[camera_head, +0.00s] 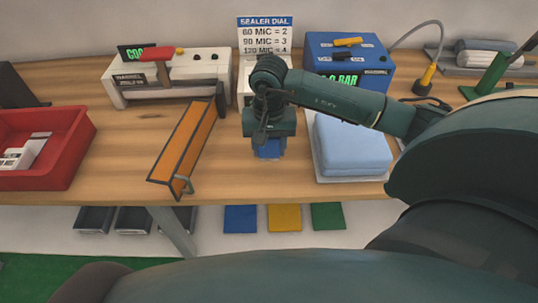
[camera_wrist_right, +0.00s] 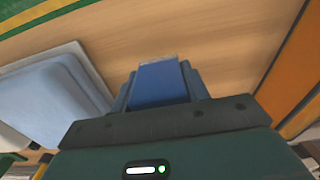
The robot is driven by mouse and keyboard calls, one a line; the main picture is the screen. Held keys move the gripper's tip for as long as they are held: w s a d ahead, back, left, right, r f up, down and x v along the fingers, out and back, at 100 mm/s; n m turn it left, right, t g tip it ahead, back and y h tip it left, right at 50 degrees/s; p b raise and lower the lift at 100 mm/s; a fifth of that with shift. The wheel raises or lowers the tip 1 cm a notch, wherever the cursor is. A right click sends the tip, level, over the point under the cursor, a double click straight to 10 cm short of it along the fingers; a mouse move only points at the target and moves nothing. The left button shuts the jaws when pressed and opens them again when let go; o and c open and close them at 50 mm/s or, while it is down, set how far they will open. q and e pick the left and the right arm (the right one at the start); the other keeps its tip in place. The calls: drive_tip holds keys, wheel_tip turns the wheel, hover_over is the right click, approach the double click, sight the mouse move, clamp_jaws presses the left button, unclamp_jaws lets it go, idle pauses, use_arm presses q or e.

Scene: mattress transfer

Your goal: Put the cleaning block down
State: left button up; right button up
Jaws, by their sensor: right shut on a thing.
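The cleaning block (camera_head: 269,150) is blue and shows just below my right gripper (camera_head: 268,138), over the wooden table (camera_head: 228,182). In the right wrist view the block (camera_wrist_right: 158,84) sits between the fingers of my right gripper (camera_wrist_right: 160,92), which is shut on it. I cannot tell whether the block touches the table. Most of it is hidden by the gripper in the head view. My left gripper is not in view.
A light blue mattress (camera_head: 350,146) lies to the right of the gripper, an orange bar-like tool (camera_head: 182,142) to its left. A red bin (camera_head: 75,165) stands far left. The white sealer (camera_head: 200,68) and blue pump box (camera_head: 372,48) stand behind. Bare wood lies in front.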

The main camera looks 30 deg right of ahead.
sight(269, 157)
wheel_tip(269, 157, down, 3)
drive_tip(key=shift+f, duration=0.4)
drive_tip(key=shift+f, duration=0.25)
drive_tip(key=o, duration=0.9)
drive_tip(key=shift+r, duration=0.1)
wheel_tip(269, 157, up, 12)
drive_tip(key=shift+r+b, duration=0.2)
drive_tip(key=shift+b, duration=0.4)
